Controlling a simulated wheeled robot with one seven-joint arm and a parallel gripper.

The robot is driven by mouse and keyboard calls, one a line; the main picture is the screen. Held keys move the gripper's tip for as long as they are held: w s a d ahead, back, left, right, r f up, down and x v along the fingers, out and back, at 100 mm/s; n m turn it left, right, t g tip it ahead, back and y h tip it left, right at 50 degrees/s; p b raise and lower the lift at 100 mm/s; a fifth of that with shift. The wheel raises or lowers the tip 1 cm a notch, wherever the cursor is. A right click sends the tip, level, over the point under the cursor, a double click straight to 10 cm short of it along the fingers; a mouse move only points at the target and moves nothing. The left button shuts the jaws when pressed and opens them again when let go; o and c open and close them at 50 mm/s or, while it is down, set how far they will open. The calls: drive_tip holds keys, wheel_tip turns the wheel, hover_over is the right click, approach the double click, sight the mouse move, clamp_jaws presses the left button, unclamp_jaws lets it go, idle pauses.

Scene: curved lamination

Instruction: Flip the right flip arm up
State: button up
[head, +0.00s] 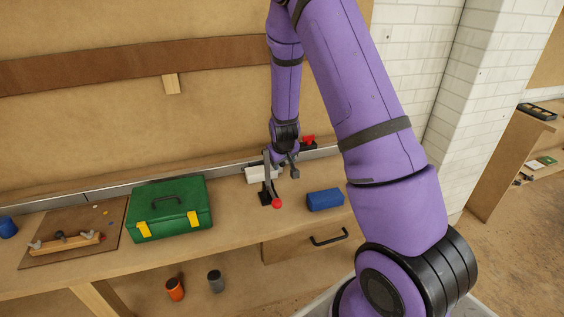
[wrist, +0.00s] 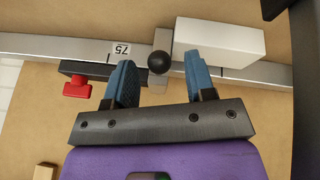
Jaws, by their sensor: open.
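My gripper (head: 283,170) hangs from the purple arm near the metal fence rail. In the wrist view its blue fingers (wrist: 160,75) are open and apart. A black ball knob (wrist: 159,62) shows between them, in front of a grey metal bracket (wrist: 162,41) on the rail; I see no finger touching it. The bracket seems to be part of the flip stop, but which part is the flip arm is not clear. A dark bar (wrist: 88,69) with a red knob (wrist: 77,88) lies left of the fingers. The red part also shows beside the gripper in the head view (head: 309,140).
A white block (wrist: 222,42) sits by the rail (wrist: 40,46). On the bench are a red-knobbed lever with a black base (head: 266,196), a blue block (head: 325,199) and a green toolbox (head: 169,207). A wall column stands at the right.

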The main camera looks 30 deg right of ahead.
drive_tip(key=shift+w+f, duration=0.1)
drive_tip(key=shift+f, duration=0.2)
drive_tip(key=shift+c, duration=0.2)
clamp_jaws()
drive_tip(key=shift+r, duration=0.1)
